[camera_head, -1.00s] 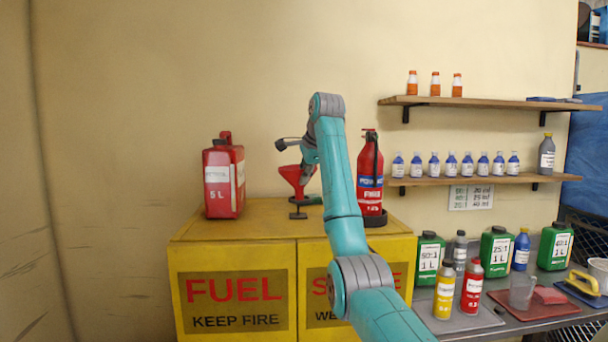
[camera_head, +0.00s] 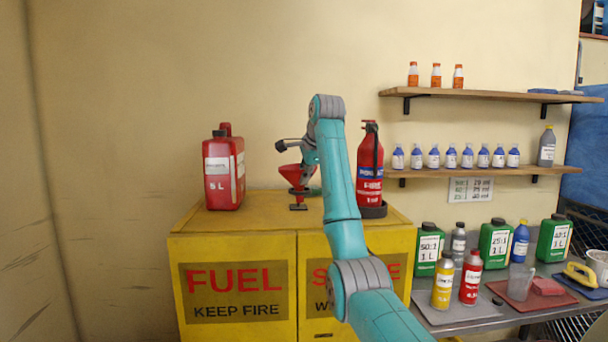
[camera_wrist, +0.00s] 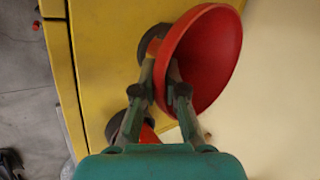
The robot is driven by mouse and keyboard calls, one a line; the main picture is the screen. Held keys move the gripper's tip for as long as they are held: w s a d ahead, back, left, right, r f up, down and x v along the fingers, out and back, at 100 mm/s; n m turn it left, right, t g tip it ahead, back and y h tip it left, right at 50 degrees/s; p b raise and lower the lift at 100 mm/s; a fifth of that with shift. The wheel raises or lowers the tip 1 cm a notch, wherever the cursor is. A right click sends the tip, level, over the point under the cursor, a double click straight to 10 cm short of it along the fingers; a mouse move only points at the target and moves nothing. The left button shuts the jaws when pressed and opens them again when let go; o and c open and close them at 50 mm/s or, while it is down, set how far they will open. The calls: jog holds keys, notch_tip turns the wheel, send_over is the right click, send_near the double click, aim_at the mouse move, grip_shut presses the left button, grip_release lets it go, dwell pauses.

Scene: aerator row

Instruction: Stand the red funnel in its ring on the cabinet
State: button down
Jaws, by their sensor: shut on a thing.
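A small dark ring stand (camera_head: 298,206) is on the cabinet directly under the funnel. In the wrist view a dark round part (camera_wrist: 152,42) shows partly behind the cone. The funnel's lower end is close to the stand; I cannot tell whether it is inside the ring.
A red 5 L can (camera_head: 222,172) stands on the cabinet to the left. A red fire extinguisher (camera_head: 370,170) stands in a dark base to the right, close to my arm. Shelves of bottles (camera_head: 470,175) and a bench with containers are further right. The cabinet top between can and stand is clear.

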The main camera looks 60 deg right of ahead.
jog(key=shift+f, duration=0.25)
jog(key=shift+f, duration=0.35)
jog(key=shift+f, duration=0.25)
jog(key=c, duration=1.2)
grip_release()
jog(key=shift+r, duration=4.45)
